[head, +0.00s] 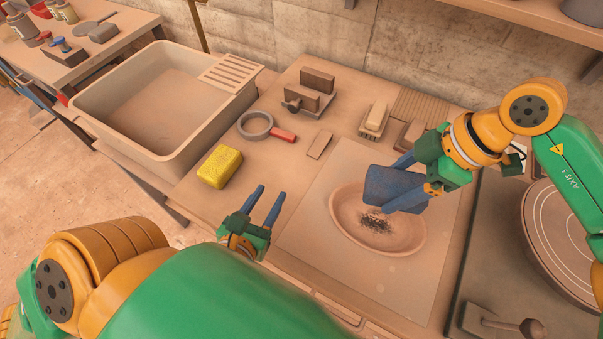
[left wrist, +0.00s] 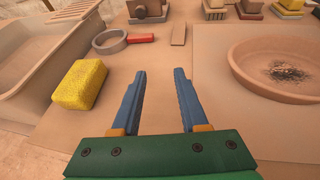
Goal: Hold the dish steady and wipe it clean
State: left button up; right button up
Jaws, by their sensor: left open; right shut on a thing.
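The dish (head: 408,237) is a shallow oval clay-coloured bowl on a pale mat, with a dark smudge (head: 375,222) on its inner floor. It also shows at the right of the left wrist view (left wrist: 243,62). My right gripper (head: 405,192) is shut on a blue cloth-like pad (head: 388,186), held at the dish's far side over its rim; I cannot tell whether the pad touches the dish. My left gripper (head: 268,205) is open and empty, left of the dish and apart from it. Its blue fingers (left wrist: 160,95) show nothing between them.
A yellow sponge (head: 221,167) lies left, beside a large basin (head: 245,88). A grey ring with a red handle (head: 256,125), a small flat block (head: 320,146) and several blocks stand farther back. A round plate (head: 570,240) is at right. The board between left gripper and dish is clear.

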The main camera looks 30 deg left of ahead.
aim_at(332, 199)
pick_arm(q)
jog(key=d+h, duration=0.1)
jog(key=d, duration=0.1)
jog(key=s+d+n+h, duration=0.1)
jog(key=d+h, duration=0.1)
jog(key=d, duration=0.1)
jog(key=d+h, duration=0.2)
jog(key=d, duration=0.1)
jog(key=shift+s+d+r, duration=0.1)
jog(key=shift+s+d, duration=0.15)
jog(key=shift+s, duration=0.15)
jog(key=shift+w+d, duration=0.2)
jog(key=shift+w, duration=0.1)
jog(key=x, duration=1.1)
jog(key=shift+w, duration=0.15)
grip_shut()
